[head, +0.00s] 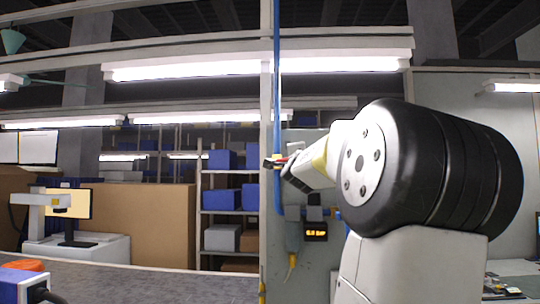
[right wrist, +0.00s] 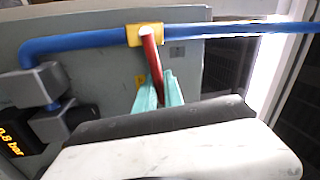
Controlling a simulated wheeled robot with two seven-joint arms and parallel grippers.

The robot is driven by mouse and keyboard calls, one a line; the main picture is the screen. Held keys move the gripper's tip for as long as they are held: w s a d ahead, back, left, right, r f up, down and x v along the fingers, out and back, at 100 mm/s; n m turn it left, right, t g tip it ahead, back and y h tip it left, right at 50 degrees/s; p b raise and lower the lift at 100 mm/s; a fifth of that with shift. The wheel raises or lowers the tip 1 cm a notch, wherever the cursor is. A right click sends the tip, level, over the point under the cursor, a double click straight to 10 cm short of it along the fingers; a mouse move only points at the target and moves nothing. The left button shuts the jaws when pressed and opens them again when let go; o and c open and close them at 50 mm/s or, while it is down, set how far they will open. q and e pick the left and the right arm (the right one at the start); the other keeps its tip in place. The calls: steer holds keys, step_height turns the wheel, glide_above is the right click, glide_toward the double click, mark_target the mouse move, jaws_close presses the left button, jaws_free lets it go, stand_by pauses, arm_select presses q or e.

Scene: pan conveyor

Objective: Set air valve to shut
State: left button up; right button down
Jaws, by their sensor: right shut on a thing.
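The air valve has a yellow body (right wrist: 145,34) on a blue pipe (right wrist: 85,42) in the right wrist view. Its red lever (right wrist: 150,50) runs down from the body, appearing crosswise to the pipe. My right gripper (right wrist: 158,90) has teal fingertips closed on the lower end of the lever. In the head view the blue pipe (head: 277,90) runs upright, and my right gripper (head: 285,168) reaches the valve from the right. The fingertips and lever are small and partly hidden there. My left gripper is not in view.
A gauge with an orange display (head: 315,231) hangs below the valve; in the right wrist view its display (right wrist: 10,140) reads about 0.8 bar. A grey panel (right wrist: 100,75) lies close behind the pipe. Shelves with blue bins (head: 221,200) and a monitor (head: 76,205) stand further left.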

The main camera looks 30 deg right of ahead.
steer(key=shift+f+m, duration=0.6)
steer(key=shift+m, duration=0.5)
steer(key=shift+h, duration=0.4)
steer(key=c, duration=1.5)
jaws_free()
steer(key=shift+o, duration=0.2)
steer(key=v, duration=0.7)
steer(key=shift+s+a, duration=0.2)
steer(key=shift+s, duration=0.15)
